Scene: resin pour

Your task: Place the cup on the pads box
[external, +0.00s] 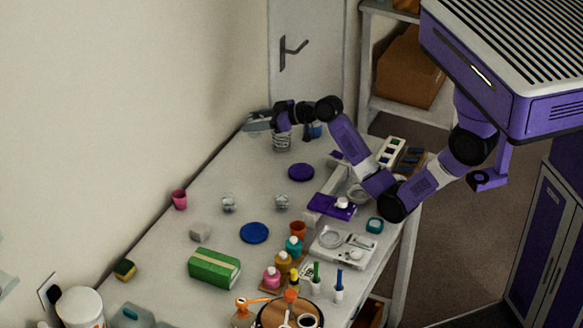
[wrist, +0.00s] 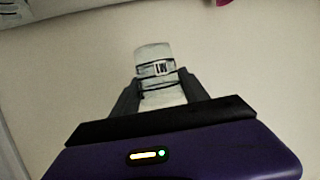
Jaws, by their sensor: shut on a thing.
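My gripper (external: 283,118) is at the far end of the long table. In the wrist view my gripper (wrist: 160,90) is shut on a clear, whitish cup (wrist: 153,53) with a dark printed mark. In the external view a clear ribbed shape (external: 282,141) shows just below the jaws; I cannot tell whether it is the held cup alone or touches the table. A green box with a pale stripe (external: 214,268), likely the pads box, lies on the nearer part of the table, far from my gripper. Its top looks bare.
Two small clear cups (external: 228,203) (external: 281,201), a pink cup (external: 180,199) and a blue disc (external: 254,233) lie between gripper and box. Several coloured bottles (external: 282,262) stand right of the box. The wall (external: 110,130) borders the table's left side.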

